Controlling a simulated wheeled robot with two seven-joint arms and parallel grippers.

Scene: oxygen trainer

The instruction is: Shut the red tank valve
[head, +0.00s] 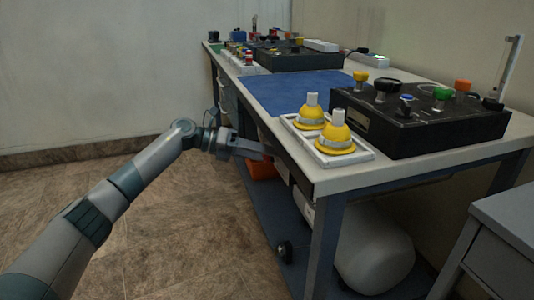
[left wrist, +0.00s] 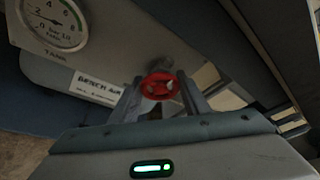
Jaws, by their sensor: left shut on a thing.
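The red tank valve (left wrist: 159,86) is a small red handwheel, seen in the left wrist view between the two fingers of my left gripper (left wrist: 162,97). The fingers are shut on it from both sides. In the head view my left gripper (head: 262,153) reaches in under the near left edge of the bench. The valve is not visible there. A round pressure gauge marked TANK (left wrist: 54,24) and a label reading BENCH AIR (left wrist: 97,88) show beside the valve in the left wrist view. My right gripper is not in view.
The bench (head: 415,170) carries yellow-based fittings on a white tray (head: 365,157), a black knob box (head: 425,130) and a blue mat (head: 295,92). A white tank (head: 372,250) lies underneath. A grey cabinet (head: 500,235) stands at right. The floor at left is clear.

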